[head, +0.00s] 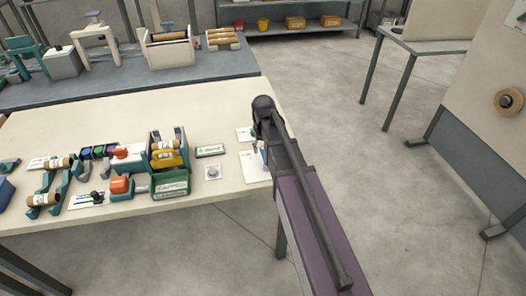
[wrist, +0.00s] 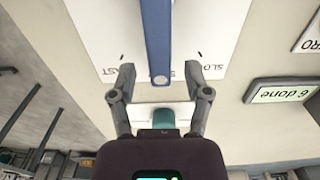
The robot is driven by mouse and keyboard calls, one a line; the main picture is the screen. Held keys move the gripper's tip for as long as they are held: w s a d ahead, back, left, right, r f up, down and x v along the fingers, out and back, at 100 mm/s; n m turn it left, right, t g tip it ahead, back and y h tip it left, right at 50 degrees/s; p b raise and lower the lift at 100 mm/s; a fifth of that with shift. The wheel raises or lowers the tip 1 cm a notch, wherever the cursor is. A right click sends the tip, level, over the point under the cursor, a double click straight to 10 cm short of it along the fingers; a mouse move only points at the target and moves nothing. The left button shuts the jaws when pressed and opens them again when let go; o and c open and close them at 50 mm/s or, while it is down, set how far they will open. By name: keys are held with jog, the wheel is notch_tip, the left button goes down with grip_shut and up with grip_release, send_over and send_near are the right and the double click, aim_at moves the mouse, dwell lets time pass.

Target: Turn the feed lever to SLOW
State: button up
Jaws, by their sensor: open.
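The feed lever (wrist: 158,40) is a blue bar in the wrist view, with its rounded end between my fingers. It lies over a white label plate (wrist: 215,35). Upside-down lettering there reads as part of SLOW on the right and part of FAST on the left, each near a short tick. The lever lies between the two ticks; it hides part of the plate's middle. My gripper (wrist: 160,71) is open, one finger on each side of the lever, with gaps showing. In the head view my arm covers most of the lever area.
A small display reading "6 done" (wrist: 284,91) stands right of the plate; it also shows in the head view (head: 210,150). Winder parts, a green box (head: 171,187) and cardboard tubes crowd the table further left. The floor right of the table is clear.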

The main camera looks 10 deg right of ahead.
dwell(0.3)
grip_shut()
